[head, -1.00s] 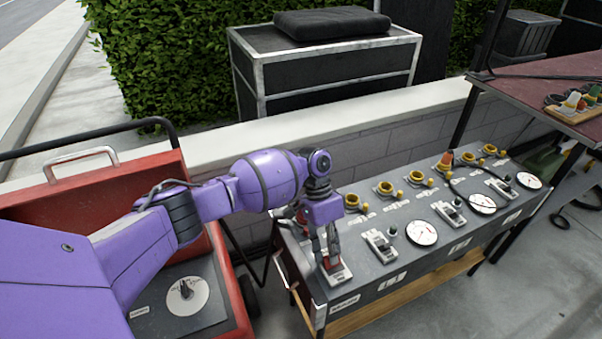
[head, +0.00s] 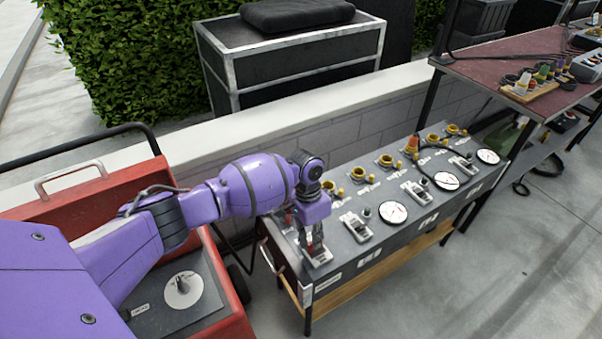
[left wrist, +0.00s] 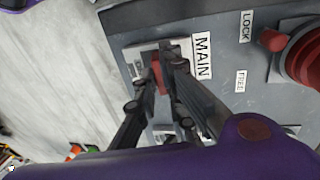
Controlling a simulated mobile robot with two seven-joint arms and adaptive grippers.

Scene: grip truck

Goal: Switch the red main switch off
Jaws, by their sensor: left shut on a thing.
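The red main switch (left wrist: 157,76) sits on a pale plate beside the "MAIN" label (left wrist: 203,55) in the left wrist view. My left gripper (left wrist: 163,65) has its two fingers around the red handle and is shut on it. In the head view my left gripper (head: 316,250) points down onto the near left corner of the grey switch panel (head: 340,262). There the fingers hide most of the handle, and the pale plate (head: 321,259) shows below them. My right gripper is not in view.
A red knob (left wrist: 305,55) stands near "LOCK" and "FREE" labels. More levers, white dials (head: 393,212) and yellow-capped sockets (head: 386,160) line the panel. A red cart (head: 90,190) stands at the left, and a low wall (head: 300,105) runs behind.

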